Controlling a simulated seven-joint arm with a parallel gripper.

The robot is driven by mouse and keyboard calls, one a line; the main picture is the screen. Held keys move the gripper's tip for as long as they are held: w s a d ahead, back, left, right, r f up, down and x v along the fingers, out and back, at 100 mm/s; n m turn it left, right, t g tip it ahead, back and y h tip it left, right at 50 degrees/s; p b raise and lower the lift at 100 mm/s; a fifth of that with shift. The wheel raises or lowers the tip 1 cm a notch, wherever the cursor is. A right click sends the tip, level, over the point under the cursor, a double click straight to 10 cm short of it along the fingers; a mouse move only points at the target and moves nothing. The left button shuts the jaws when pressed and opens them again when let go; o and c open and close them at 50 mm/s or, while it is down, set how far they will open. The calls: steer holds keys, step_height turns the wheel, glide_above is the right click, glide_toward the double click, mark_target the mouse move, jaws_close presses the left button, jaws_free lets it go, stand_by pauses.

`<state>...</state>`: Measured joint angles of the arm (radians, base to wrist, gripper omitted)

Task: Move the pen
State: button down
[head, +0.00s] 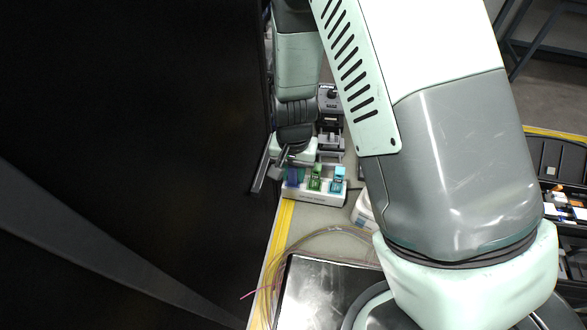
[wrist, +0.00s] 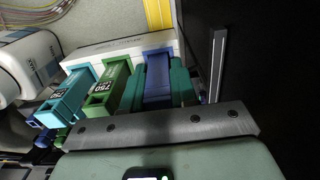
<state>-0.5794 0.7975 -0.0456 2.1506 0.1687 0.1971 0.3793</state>
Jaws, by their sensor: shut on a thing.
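A blue pen-like block (head: 293,176) stands at the left end of a white holder (head: 316,196), beside a green one (head: 316,178) and a light-blue one (head: 339,176). In the wrist view my gripper (wrist: 158,80) has its two teal fingers on either side of the blue pen (wrist: 157,88) and is shut on it. The blue pen's far end still meets the holder (wrist: 110,48); I cannot tell whether it is lifted. The green pen (wrist: 108,88) and light-blue pen (wrist: 66,98), the green one marked 750, are just left of my fingers. My gripper (head: 286,160) is partly hidden in the head view.
A dark wall or panel (head: 120,150) stands close on the left. A white rounded device (wrist: 28,62) stands left of the pens in the wrist view.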

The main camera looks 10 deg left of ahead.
steer(key=c, duration=0.8)
jaws_free()
steer(key=shift+r, duration=2.95)
steer(key=shift+r, duration=2.95)
